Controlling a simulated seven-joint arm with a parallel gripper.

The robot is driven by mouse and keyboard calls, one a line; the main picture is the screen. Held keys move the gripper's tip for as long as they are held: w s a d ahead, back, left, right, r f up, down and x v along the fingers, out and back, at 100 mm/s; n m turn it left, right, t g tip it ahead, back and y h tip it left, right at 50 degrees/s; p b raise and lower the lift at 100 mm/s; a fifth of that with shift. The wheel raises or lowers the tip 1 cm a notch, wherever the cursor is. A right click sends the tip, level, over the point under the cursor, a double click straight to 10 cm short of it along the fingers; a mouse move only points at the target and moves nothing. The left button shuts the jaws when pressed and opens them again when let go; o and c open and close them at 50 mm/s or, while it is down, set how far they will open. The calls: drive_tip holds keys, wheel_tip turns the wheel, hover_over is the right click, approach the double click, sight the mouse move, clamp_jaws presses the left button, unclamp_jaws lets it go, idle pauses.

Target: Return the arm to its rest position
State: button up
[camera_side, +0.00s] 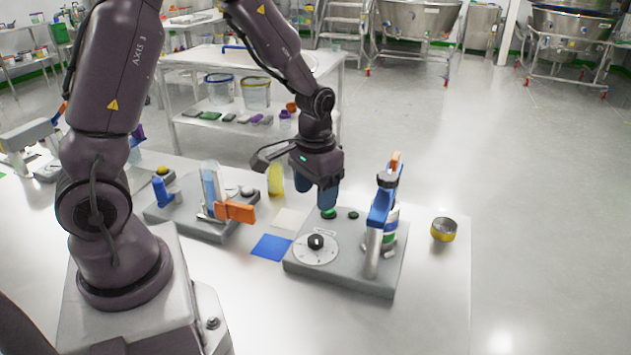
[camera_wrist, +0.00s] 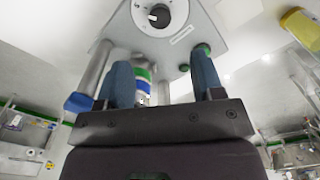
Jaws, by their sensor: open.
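My gripper (camera_side: 316,190) is at the end of my arm, above the back edge of a grey device base (camera_side: 345,278) on the white table. In the wrist view my gripper (camera_wrist: 162,85) has its two blue fingers apart, with nothing held between them. The base carries a black knob on a white dial (camera_side: 316,243) and green buttons (camera_side: 328,213). The same dial (camera_wrist: 160,15) shows at the top of the wrist view. One fingertip appears close to a green button; I cannot tell whether they touch.
A yellow-banded round container (camera_side: 443,230) is further right. At left is a second grey base (camera_side: 165,215) with a clear blue cylinder (camera_side: 210,185) and orange handle (camera_side: 235,211). A yellow container (camera_side: 275,180) stands behind.

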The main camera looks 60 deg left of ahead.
drive_tip(key=shift+r, duration=0.95)
